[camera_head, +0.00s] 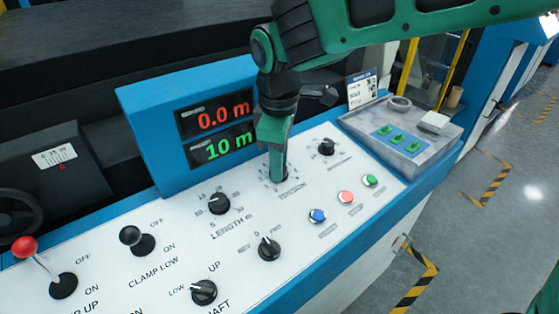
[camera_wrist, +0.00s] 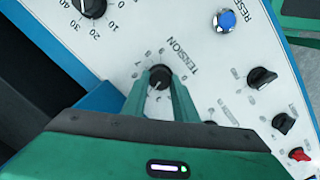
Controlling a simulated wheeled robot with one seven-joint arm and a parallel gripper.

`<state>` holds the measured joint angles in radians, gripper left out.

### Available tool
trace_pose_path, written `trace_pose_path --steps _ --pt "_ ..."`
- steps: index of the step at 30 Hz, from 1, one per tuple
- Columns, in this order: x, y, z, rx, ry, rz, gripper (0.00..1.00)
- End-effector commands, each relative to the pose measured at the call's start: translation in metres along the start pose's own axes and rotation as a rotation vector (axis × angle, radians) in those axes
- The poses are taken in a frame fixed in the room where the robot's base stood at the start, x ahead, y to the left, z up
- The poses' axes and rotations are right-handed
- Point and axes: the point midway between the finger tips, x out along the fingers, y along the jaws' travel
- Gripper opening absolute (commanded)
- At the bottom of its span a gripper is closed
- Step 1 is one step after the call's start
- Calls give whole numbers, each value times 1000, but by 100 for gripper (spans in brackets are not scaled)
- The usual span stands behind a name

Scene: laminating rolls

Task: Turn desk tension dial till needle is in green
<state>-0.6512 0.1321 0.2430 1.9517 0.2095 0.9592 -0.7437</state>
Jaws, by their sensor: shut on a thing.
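The tension dial is a small black knob on the white sloping panel (camera_head: 185,255). In the wrist view the dial (camera_wrist: 158,76) sits between the two green fingertips, beside the word TENSION, with a pale mark on its face. My gripper (camera_head: 277,178) comes down on it from above and is shut on it. My gripper's fingers (camera_wrist: 160,88) also show in the wrist view, one on each side of the knob. The head view hides most of the dial behind the fingers.
The length dial (camera_head: 218,203) is left of my gripper; another black dial (camera_head: 327,147) is right. Blue (camera_head: 317,215), red (camera_head: 346,197) and green (camera_head: 370,180) buttons lie in front. A display housing (camera_head: 155,150) rises behind, reading 0.0 m and 10 m. A grey tray (camera_head: 440,145) is at right.

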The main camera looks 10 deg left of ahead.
Motion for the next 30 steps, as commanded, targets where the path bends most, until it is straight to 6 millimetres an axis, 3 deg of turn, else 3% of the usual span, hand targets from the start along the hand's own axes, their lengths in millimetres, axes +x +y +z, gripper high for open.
trace_pose_path --steps 5,6,8,20,30 --pt "-1 4 3 12 -2 4 4" --pt "-1 4 3 12 -2 4 31" --pt "0 4 3 12 -1 4 45" --pt "-6 2 1 6 1 3 45" --pt "-64 3 1 7 3 5 45"
